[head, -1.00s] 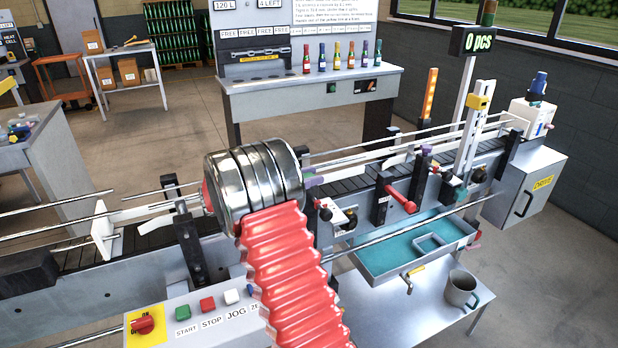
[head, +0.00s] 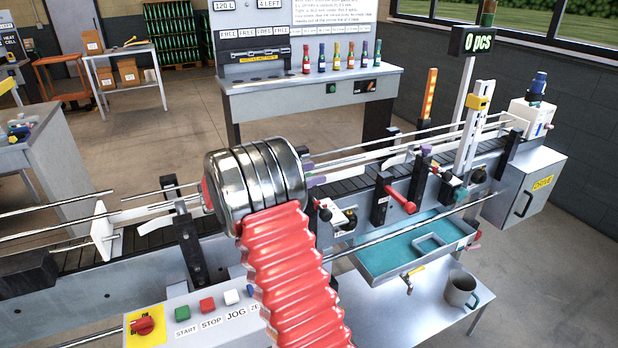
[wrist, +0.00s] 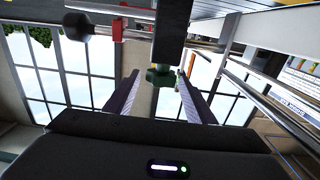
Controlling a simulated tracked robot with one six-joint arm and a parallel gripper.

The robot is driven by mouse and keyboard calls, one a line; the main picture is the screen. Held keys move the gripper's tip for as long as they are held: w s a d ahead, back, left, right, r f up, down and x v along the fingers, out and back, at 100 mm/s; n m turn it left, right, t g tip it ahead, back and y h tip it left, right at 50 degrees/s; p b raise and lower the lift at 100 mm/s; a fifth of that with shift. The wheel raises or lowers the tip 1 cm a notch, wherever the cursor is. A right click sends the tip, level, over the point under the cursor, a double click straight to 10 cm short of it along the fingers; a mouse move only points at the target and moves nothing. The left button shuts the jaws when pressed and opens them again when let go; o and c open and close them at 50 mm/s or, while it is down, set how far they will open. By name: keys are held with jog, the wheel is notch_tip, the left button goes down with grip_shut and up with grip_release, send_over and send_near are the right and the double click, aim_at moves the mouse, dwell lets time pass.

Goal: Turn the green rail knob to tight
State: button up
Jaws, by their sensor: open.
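In the wrist view, a dark green knob (wrist: 160,76) sits on the underside or end of a dark post (wrist: 172,30). My gripper (wrist: 159,84) is open, with one long purplish-grey finger on each side of the knob. The knob lies near the fingertips, with gaps visible at its sides; I cannot tell whether either finger touches it. In the head view, my arm's metal wrist and red bellows cover part of the conveyor, and my fingers cannot be made out clearly. Which way the knob is turned cannot be read.
Guide rails (head: 410,140) run along the conveyor. A red handle (head: 400,200) and a yellow-topped column (head: 478,103) stand to the right. A teal tray (head: 365,262) and a grey mug (head: 460,290) are below. A control panel (head: 190,318) is at the front left.

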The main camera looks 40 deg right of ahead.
notch_tip(320, 180, up, 9)
dwell(0.4)
dwell(0.4)
